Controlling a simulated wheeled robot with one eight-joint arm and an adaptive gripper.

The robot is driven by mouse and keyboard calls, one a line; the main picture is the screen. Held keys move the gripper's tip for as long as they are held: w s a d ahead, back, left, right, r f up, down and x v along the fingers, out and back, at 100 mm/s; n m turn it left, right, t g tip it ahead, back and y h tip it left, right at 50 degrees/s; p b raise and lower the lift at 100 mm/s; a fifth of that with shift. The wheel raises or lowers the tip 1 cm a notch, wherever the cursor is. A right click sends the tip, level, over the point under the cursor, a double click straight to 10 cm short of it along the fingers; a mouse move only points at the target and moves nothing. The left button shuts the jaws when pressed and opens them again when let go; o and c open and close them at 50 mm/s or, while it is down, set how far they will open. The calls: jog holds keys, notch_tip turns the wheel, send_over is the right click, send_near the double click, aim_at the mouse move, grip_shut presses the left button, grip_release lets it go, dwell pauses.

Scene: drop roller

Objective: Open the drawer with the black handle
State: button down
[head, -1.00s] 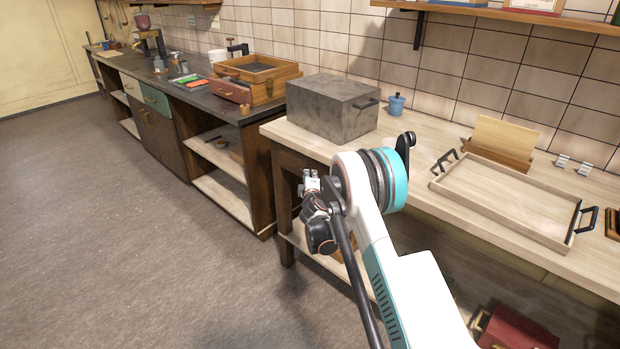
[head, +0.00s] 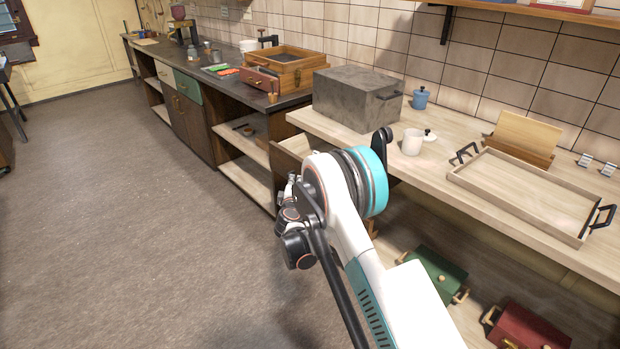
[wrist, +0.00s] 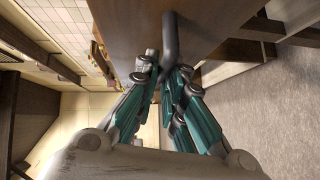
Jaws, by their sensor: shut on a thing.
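The black handle (wrist: 170,38) is a dark curved bar on a brown wooden drawer front (wrist: 125,22) in the wrist view. My gripper (wrist: 163,72) has teal fingers, and its tips are shut around the handle's bar. The exact contact is partly hidden by the fingertips. In the head view, my gripper (head: 291,190) is mostly hidden behind my arm. The pale side of the drawer (head: 295,146) juts out from under the left end of the light wooden bench (head: 455,185), so the drawer stands partly open. The handle is hidden there.
A grey stone-like box (head: 357,98), a blue jar (head: 420,98), a white jar (head: 412,142) and a wooden tray (head: 525,190) are on the bench. Green (head: 436,277) and red (head: 525,328) boxes lie below. The floor (head: 150,230) to the left is clear.

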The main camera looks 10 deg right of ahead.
jog(key=shift+s+a, duration=0.85)
jog(key=shift+a, duration=0.25)
jog(key=shift+s+a, duration=0.8)
jog(key=shift+a, duration=0.3)
jog(key=c, duration=1.7)
grip_release()
jog(key=shift+s, duration=0.1)
jog(key=s, duration=0.3)
jog(key=s+a+r, duration=0.1)
jog(key=s, duration=0.7)
jog(key=shift+s+a+r, duration=0.25)
jog(key=shift+a+r, duration=0.05)
jog(key=shift+a, duration=0.1)
